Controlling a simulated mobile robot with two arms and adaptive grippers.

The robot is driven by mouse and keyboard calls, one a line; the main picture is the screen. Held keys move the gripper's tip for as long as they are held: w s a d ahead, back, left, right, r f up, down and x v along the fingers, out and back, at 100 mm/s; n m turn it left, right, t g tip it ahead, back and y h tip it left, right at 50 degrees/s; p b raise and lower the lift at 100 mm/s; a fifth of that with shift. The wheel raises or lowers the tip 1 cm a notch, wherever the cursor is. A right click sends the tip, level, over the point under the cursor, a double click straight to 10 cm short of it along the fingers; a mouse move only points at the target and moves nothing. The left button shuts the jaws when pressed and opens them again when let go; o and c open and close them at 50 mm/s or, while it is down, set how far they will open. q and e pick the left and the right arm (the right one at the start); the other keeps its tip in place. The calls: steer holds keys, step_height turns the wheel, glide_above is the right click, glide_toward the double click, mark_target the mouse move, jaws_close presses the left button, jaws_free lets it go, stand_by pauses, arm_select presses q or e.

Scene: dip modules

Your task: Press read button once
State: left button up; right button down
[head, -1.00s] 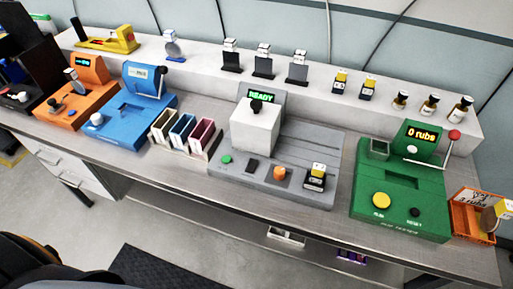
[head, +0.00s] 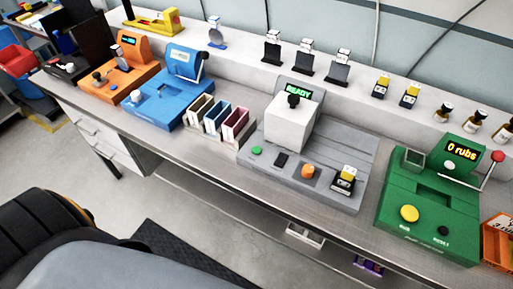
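A grey machine (head: 340,150) stands mid-bench with a small screen (head: 298,91) showing "READY" in green. A white block (head: 290,124) with a black knob on top sits in front of the screen. No "read" label is legible on any of the buttons. Neither of my grippers is in view.
A green machine (head: 399,219) reading "0 rubs" stands to the right, with a red-tipped lever. Coloured slots (head: 222,121), a blue machine (head: 168,108) and an orange one (head: 118,83) stand to the left. Small bottles and stands line the raised back shelf (head: 245,55).

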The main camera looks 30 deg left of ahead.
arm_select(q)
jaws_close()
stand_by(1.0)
